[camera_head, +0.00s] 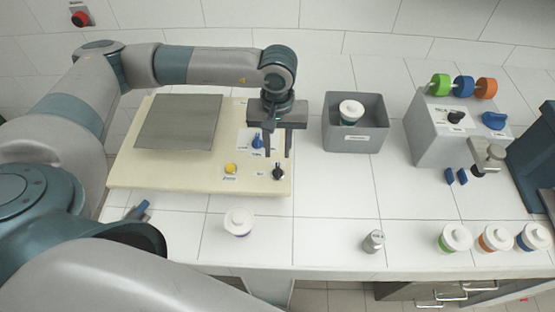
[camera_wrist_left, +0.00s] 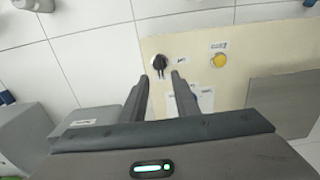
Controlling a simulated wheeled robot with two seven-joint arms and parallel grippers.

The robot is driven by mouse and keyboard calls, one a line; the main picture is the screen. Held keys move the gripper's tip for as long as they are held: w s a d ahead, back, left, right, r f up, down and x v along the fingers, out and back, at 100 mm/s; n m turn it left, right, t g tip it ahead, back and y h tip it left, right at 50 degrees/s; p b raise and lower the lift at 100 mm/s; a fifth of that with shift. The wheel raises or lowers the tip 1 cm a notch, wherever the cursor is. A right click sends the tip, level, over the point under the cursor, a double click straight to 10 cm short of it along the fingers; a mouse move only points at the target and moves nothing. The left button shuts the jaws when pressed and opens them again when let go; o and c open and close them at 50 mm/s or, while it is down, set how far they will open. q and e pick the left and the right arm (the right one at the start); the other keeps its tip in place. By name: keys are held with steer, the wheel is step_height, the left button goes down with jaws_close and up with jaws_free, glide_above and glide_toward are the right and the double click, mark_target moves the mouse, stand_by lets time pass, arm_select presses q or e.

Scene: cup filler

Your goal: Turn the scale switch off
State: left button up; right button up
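The scale is a cream board (camera_head: 140,175) with a grey metal plate (camera_head: 178,122). Near its front right corner is a small black rotary switch (camera_head: 278,173). My left gripper (camera_head: 278,156) points down over the board's right side, its fingers apart and empty, just behind the black switch. In the left wrist view the black switch (camera_wrist_left: 158,62) shows just beyond the open fingertips (camera_wrist_left: 161,76), not clasped. A label sits beside it, too small to read. A yellow button (camera_head: 230,168) and a blue knob (camera_head: 257,141) are also on the board. My right gripper is not in view.
A grey bin (camera_head: 356,140) with a white-lidded cup (camera_head: 351,112) stands right of the board. Further right is a grey dispenser box (camera_head: 425,135) with knobs. A lidded cup (camera_head: 239,221), a small grey weight (camera_head: 374,241) and several lidded cups stand along the front.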

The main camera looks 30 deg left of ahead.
mark_target(277, 168)
arm_select(q)
step_height(277, 168, down, 8)
steer(key=p, duration=0.3)
jaws_close()
